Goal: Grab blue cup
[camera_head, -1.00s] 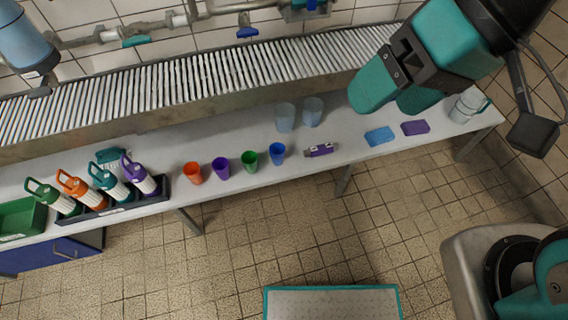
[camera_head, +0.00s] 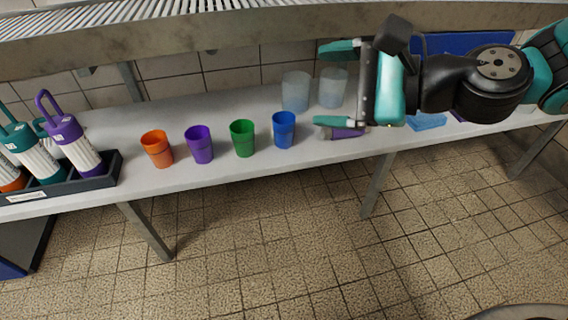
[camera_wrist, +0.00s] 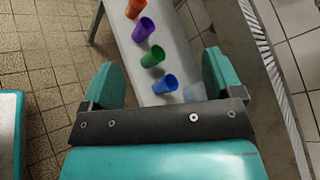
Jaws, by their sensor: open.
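The blue cup (camera_head: 284,130) stands upright on the white bench, at the right end of a row of cups. In the wrist view the blue cup (camera_wrist: 165,85) shows between the fingers, beyond their tips. My gripper (camera_head: 330,84) is open and empty, to the right of the blue cup, with its fingers pointing left toward the cup row. Its fingers also show in the wrist view (camera_wrist: 160,84). The green cup (camera_head: 243,138), purple cup (camera_head: 199,144) and orange cup (camera_head: 157,148) stand to the left of the blue cup.
Two clear cups (camera_head: 296,92) stand behind the blue cup. A purple object (camera_head: 347,133) lies right of it, partly behind a finger. A blue sponge (camera_head: 427,121) lies farther right. A dark tray (camera_head: 96,182) holds bottles at left. A metal conveyor (camera_head: 200,28) runs above the bench.

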